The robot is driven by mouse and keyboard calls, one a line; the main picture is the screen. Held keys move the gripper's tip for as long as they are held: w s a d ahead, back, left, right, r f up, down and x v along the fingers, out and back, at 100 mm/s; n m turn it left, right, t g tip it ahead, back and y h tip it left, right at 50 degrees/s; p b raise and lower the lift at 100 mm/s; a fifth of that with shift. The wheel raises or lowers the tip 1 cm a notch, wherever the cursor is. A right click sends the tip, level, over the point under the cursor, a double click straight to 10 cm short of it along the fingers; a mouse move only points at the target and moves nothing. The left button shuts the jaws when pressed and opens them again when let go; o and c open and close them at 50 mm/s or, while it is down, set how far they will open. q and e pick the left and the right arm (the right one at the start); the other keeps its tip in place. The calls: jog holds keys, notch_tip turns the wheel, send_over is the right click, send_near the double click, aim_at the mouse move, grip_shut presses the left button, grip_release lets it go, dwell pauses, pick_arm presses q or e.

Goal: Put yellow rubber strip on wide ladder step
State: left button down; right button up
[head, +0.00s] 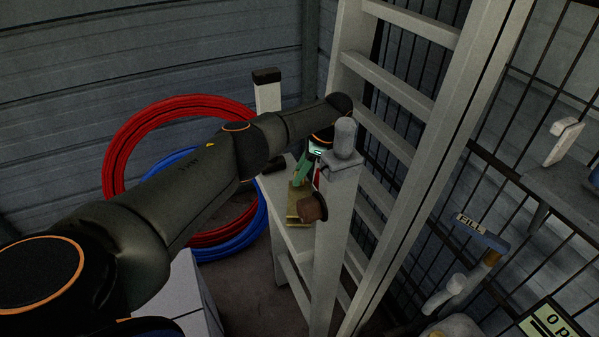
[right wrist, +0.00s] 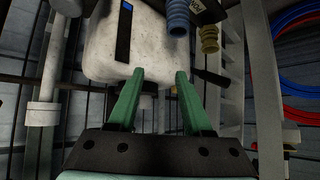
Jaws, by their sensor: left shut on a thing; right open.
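The yellow rubber strip (head: 296,203) shows dull yellow in the head view, at the small ladder in the middle. My left gripper (head: 301,181) has its green fingers shut on the strip, pointing down over the ladder. The strip is at the wide pale step (head: 299,238); I cannot tell if it rests on it or hangs just above. A brown round knob-like thing (head: 312,207) partly covers the right side. My right gripper (right wrist: 158,76) is open and empty in the right wrist view, with a white container beyond its fingertips; it is outside the head view.
A tall pale ladder (head: 405,150) leans close to the right of the small one. Red hose (head: 115,150) and blue hose (head: 262,222) coils lie behind my left arm. The white container (right wrist: 125,45) blocks the right wrist view.

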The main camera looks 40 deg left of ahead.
pick_arm(q)
jog(key=shift+f+b, duration=0.35)
jog(key=shift+f, duration=0.15)
jog(key=c, duration=0.8)
grip_release()
jog(key=shift+w+a+b, duration=0.1)
jog(key=shift+w+b, duration=0.05)
jog(key=shift+b, duration=0.35)
jog(key=shift+r, duration=0.15)
jog(key=shift+s+d+p+v, duration=0.15)
jog(key=shift+p+v, duration=0.9)
jog(key=shift+v, duration=0.05)
jog(key=shift+s+d+p+v, duration=0.15)
jog(key=shift+s+p+v, duration=0.05)
jog(key=shift+p+v, duration=0.9)
jog(key=shift+s+d+p+v, duration=0.15)
jog(key=shift+d+p+v, duration=0.05)
jog(key=shift+p+v, duration=0.85)
jog(key=shift+r, duration=0.1)
jog(key=o, duration=0.5)
jog(key=shift+o, duration=0.2)
